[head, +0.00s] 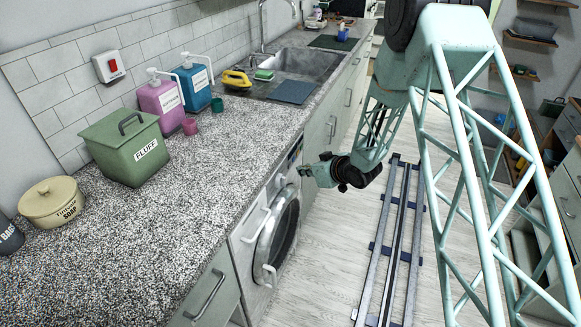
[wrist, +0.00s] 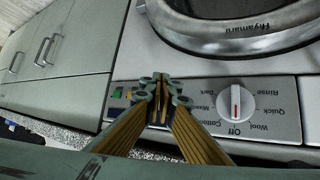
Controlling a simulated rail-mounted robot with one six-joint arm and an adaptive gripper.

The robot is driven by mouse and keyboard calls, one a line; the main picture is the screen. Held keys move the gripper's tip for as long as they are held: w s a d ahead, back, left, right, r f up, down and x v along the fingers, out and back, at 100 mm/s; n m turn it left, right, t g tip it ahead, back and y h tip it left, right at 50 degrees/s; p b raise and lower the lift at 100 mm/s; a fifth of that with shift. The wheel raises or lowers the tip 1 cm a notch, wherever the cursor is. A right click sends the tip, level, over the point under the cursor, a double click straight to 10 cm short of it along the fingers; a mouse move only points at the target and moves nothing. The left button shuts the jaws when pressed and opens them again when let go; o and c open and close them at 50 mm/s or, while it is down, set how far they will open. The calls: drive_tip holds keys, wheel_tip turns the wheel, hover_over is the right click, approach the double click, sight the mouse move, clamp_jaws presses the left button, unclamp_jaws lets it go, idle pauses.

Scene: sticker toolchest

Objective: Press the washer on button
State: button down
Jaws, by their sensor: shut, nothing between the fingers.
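The washer (head: 248,246) stands under the counter in the head view, its round door facing the aisle. Its control panel (wrist: 275,95) fills the middle of the wrist view, with a white dial (wrist: 236,103) marked with programme names, Off at the near side. A small green button (wrist: 118,92) shows at the panel's left part, just left of my gripper (wrist: 160,80). My gripper is shut and empty, its fingertips over the panel between the green button and the dial. It also shows beside the washer's panel in the head view (head: 307,171). I cannot tell whether it touches the panel; it hides part of it.
The washer door (wrist: 240,25) is beyond the panel in the wrist view. Cabinet doors (wrist: 60,55) lie to the left. The counter (head: 190,190) holds a green fluff box (head: 125,155) and bottles above. A floor rail (head: 392,240) runs along the open aisle.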

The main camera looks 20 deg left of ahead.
drive_tip(key=shift+d, duration=2.15)
drive_tip(key=w+d+r+m+t+h, duration=0.1)
drive_tip(key=d+r+h, duration=0.1)
drive_tip(key=d+r, duration=0.75)
drive_tip(key=w+d+r+m+t+h, duration=0.1)
drive_tip(key=w+d+r+m+h, duration=0.1)
drive_tip(key=d+r, duration=0.7)
drive_tip(key=s+d+r+m+h, duration=0.2)
drive_tip(key=s+d+r, duration=0.4)
drive_tip(key=d+r, duration=0.2)
drive_tip(key=s+d+r+m+h, duration=0.1)
drive_tip(key=s+d+r+h, duration=0.1)
drive_tip(key=s+d+r, duration=0.5)
drive_tip(key=s+d+r+m+g+h, duration=0.15)
drive_tip(key=s+d+r, duration=0.3)
drive_tip(key=s, duration=0.55)
drive_tip(key=s+d+r+m, duration=0.25)
drive_tip(key=s+d, duration=0.25)
drive_tip(key=s, duration=0.5)
drive_tip(key=s+d+r+m+g, duration=0.1)
drive_tip(key=s+d+r, duration=0.4)
drive_tip(key=s, duration=0.6)
drive_tip(key=s+f+m+g, duration=0.1)
drive_tip(key=s, duration=1.3)
drive_tip(key=shift+a, duration=0.35)
